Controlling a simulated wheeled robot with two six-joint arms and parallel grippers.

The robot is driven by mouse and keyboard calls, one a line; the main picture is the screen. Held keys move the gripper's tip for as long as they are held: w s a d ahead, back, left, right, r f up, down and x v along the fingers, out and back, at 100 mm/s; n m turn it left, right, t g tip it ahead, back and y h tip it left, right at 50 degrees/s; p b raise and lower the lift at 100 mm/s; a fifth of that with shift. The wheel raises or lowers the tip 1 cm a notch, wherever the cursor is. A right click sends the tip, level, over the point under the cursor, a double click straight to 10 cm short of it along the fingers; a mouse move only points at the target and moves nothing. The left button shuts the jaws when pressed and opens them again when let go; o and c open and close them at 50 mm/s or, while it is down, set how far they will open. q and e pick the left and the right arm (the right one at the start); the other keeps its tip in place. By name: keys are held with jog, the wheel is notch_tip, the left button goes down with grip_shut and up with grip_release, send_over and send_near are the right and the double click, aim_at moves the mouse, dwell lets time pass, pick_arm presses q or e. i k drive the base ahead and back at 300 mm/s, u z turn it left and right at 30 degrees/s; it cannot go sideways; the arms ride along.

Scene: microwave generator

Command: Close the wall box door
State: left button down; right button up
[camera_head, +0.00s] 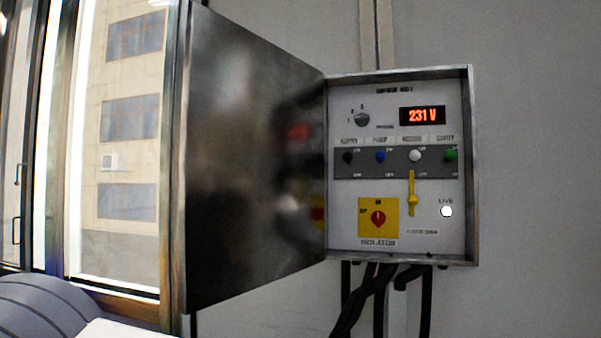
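The wall box (471,170) is mounted on the grey wall, right of the middle of the head view. Its door (240,165) is hinged on the box's left side and stands wide open toward the left and toward me. The door is a shiny dark metal sheet that reflects the panel. The panel inside shows a red "231 V" display (422,115), a row of coloured toggle switches (397,162), a yellow lever (412,195) and a red rotary knob on a yellow plate (378,218). Neither gripper is in view.
Dark cables (372,300) hang from the underside of the box. A window (120,150) with a wooden frame is at the left, behind the door's outer edge. A grey rounded object (40,305) is at the lower left. The wall right of the box is clear.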

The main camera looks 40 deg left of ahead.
aim_at(250, 205)
jog(key=z, duration=2.5)
jog(key=k, duration=1.95)
jog(key=u, duration=2.2)
